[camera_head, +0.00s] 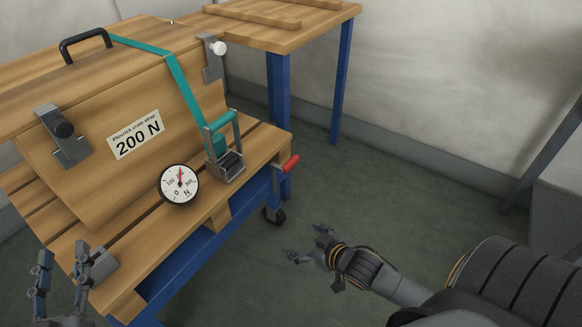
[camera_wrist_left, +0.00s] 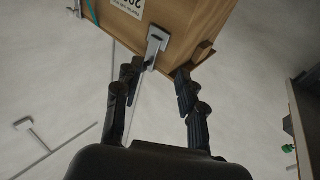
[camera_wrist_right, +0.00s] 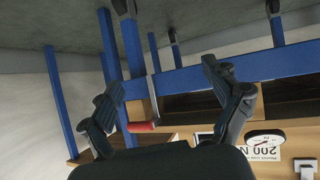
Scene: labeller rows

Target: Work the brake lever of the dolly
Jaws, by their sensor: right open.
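The dolly (camera_head: 215,243) has a blue frame and a slatted wooden deck. Its brake lever (camera_head: 290,163) has a red grip and sticks out at the deck's right corner, above a dark caster (camera_head: 275,215). The red grip also shows in the right wrist view (camera_wrist_right: 142,126), low between my fingers and apart from them. My right gripper (camera_head: 306,242) is open and empty, below and to the right of the lever. My left gripper (camera_head: 63,252) is open and empty by the deck's front left end; in the left wrist view a metal latch (camera_wrist_left: 157,42) appears between its fingers.
A wooden crate (camera_head: 95,160) labelled 200 N stands on the deck, with a teal strap (camera_head: 180,80), a ratchet (camera_head: 225,150), a round gauge (camera_head: 179,184) and a black handle (camera_head: 85,42). A blue-legged table (camera_head: 270,35) stands behind. The floor to the right is clear.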

